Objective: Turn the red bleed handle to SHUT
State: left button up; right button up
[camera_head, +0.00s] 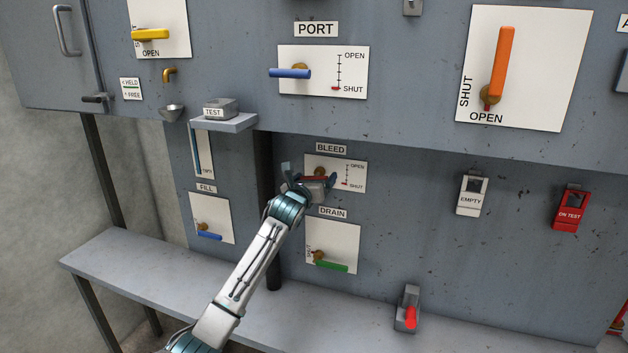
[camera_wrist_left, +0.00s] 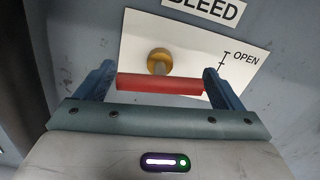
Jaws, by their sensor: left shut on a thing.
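The red bleed handle (camera_head: 315,178) is on a white plate (camera_head: 354,172) under the BLEED label, on the grey panel. The plate has a scale marked OPEN at the top and SHUT at the bottom, with a small red mark at the SHUT end. In the left wrist view the red handle (camera_wrist_left: 160,84) lies crosswise below its brass hub (camera_wrist_left: 159,61). My left gripper (camera_head: 309,176) is shut on the handle, its blue fingers at the handle's two ends. The gripper partly hides the handle in the head view. My right gripper is not in view.
A green drain handle (camera_head: 331,267) sits just below, and a blue fill handle (camera_head: 209,236) to the lower left. A ledge with a TEST block (camera_head: 220,108) juts out at upper left. A grey bench (camera_head: 130,262) runs below.

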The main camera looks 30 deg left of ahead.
pick_arm(q)
jog(key=shift+f+m, duration=0.25)
jog(key=shift+m, duration=0.55)
jog(key=o, duration=0.7)
jog(key=shift+o, duration=0.2)
jog(key=shift+r, duration=0.1)
jog(key=shift+s, duration=0.1)
jog(key=b+v, duration=0.5)
jog(key=v, duration=0.5)
jog(key=shift+s, duration=0.35)
